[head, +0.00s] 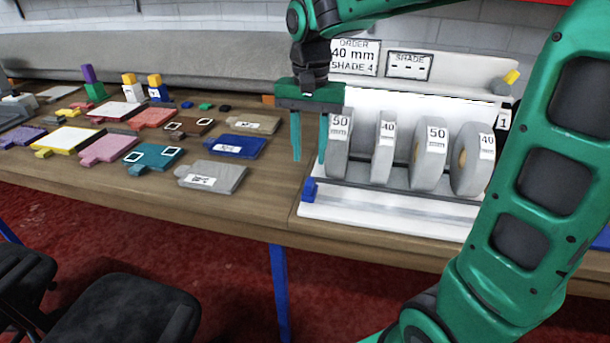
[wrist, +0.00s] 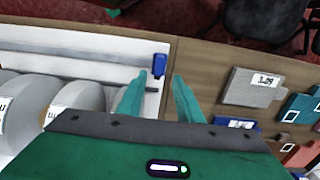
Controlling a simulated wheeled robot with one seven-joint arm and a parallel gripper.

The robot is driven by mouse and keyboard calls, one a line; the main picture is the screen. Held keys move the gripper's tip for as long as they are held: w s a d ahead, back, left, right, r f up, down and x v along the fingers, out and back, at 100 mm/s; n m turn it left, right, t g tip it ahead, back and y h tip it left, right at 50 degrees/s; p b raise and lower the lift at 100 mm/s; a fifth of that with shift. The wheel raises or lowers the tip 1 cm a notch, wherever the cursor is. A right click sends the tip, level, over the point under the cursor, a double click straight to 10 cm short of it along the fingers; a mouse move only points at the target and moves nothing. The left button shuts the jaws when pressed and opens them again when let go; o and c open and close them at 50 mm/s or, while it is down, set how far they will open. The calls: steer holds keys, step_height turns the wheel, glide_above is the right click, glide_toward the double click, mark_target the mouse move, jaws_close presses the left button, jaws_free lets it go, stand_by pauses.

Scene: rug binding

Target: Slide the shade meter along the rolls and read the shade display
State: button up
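The shade meter appears to be the small blue block (head: 310,188) at the left end of the rail (head: 400,200); the wrist view also shows the blue block (wrist: 159,60). My gripper (head: 308,158) points down with fingers apart and nothing between them. It looks above or behind the blue block, left of the rolls; in the wrist view the fingertips (wrist: 160,80) lie just beside the block, contact unclear. Several grey rolls (head: 427,160) stand in a row, labelled 50, 40, 50, 40. The shade display (head: 408,65) shows dashes. The order card (head: 354,57) reads 40 mm, shade 4.
Flat coloured pieces, including a grey labelled one (head: 211,178) and a blue one (head: 235,147), lie on the wooden table (head: 255,205) to the left. Dark chairs (head: 120,310) stand in front. My arm hides the station's right end.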

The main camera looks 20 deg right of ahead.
mark_target(308, 180)
step_height(308, 180, down, 7)
steer(key=shift+f, duration=0.1)
stand_by(0.4)
jaws_close()
